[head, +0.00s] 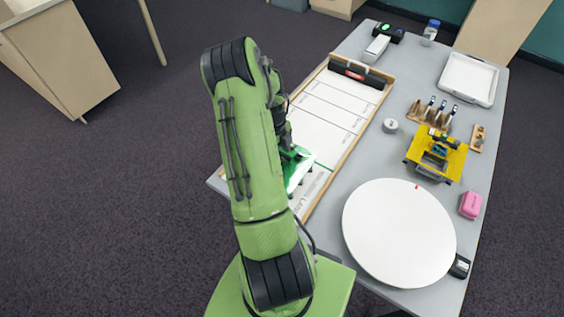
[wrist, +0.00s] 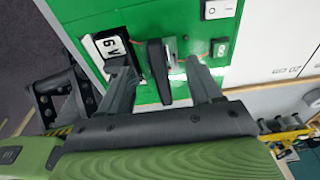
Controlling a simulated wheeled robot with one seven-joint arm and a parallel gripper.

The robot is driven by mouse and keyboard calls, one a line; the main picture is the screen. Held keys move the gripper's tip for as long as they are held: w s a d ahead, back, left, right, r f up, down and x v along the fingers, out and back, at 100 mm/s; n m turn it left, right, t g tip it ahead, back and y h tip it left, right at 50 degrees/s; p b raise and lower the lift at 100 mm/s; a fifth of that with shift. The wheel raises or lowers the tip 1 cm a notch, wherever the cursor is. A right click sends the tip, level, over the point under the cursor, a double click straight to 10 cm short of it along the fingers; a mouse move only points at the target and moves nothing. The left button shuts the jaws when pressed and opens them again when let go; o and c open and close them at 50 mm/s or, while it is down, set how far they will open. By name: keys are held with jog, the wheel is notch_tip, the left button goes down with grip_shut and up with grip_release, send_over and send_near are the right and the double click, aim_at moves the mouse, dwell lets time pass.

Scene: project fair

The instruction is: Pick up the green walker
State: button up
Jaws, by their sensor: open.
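The green walker (head: 297,170) sits on the near end of the white lane board, partly hidden behind my arm in the head view. In the wrist view the green walker (wrist: 150,22) fills the upper middle, with a white switch, a black-and-white number label and a dark upright part on it. My gripper (wrist: 163,68) is open just over the walker, its two fingers apart on either side of the dark part. I cannot tell whether they touch it. In the head view my gripper is mostly hidden by the arm.
The wood-edged lane board (head: 327,112) runs along the table's left side. To its right are a yellow walker (head: 446,164), a round white disc (head: 398,232), a pink block (head: 470,205), a small round tin (head: 390,126), several tools in a rack (head: 424,115) and a white tray (head: 467,78).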

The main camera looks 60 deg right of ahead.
jog(key=shift+f, duration=0.8)
jog(key=shift+r, duration=0.1)
jog(key=c, duration=0.9)
